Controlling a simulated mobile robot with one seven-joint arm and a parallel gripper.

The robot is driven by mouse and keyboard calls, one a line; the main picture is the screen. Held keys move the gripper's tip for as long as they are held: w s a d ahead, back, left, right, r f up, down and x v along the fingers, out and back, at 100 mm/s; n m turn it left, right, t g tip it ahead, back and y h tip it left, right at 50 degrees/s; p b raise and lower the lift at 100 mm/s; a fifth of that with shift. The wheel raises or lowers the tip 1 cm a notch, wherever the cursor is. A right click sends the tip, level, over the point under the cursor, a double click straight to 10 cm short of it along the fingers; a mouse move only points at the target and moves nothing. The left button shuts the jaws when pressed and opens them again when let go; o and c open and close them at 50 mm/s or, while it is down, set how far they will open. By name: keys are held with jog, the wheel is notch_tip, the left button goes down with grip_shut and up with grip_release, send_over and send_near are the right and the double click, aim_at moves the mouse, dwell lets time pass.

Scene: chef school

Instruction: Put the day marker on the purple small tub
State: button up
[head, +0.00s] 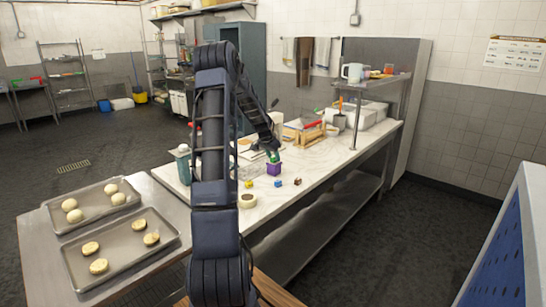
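The purple small tub (274,169) stands on the white worktop, just in front of the end of my arm. My gripper (271,152) is directly above the tub, small and dark in the head view. A small green patch (273,158) shows between the gripper and the tub's top; I cannot tell whether it is held or lies in the tub. Small cubes lie on the worktop near the tub: a blue one (277,183), a brown one (297,182) and a yellow one (249,184). I cannot tell which thing is the day marker.
A round pale container (247,201) stands near the worktop's front. A wooden rack (304,133) and white bins (362,117) stand further back. Trays of dough (88,206) and (123,252) lie on the left table. The worktop right of the cubes is clear.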

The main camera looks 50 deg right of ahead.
jog(key=v, duration=1.2)
jog(key=shift+a, duration=0.15)
jog(key=a+r+n+t+y, duration=0.1)
jog(key=a+r+n, duration=0.25)
jog(key=a, duration=0.85)
jog(key=a+r+n+t+y, duration=0.15)
jog(key=a+r, duration=0.35)
jog(key=a, duration=0.7)
jog(key=a+r+n+t, duration=0.1)
jog(key=a+r+n, duration=0.3)
jog(key=a, duration=0.8)
jog(key=s+a+f+n+y, duration=0.1)
jog(key=s+a+n, duration=0.3)
jog(key=s+a, duration=0.5)
jog(key=s+a+f+n+t+y, duration=0.1)
jog(key=s+a+n, duration=0.4)
jog(key=s+a, duration=0.4)
jog(key=a, duration=0.6)
jog(key=shift+s+a+f, duration=0.15)
jog(key=shift+s+a, duration=0.15)
jog(key=shift+a, duration=0.05)
jog(key=shift+o, duration=0.3)
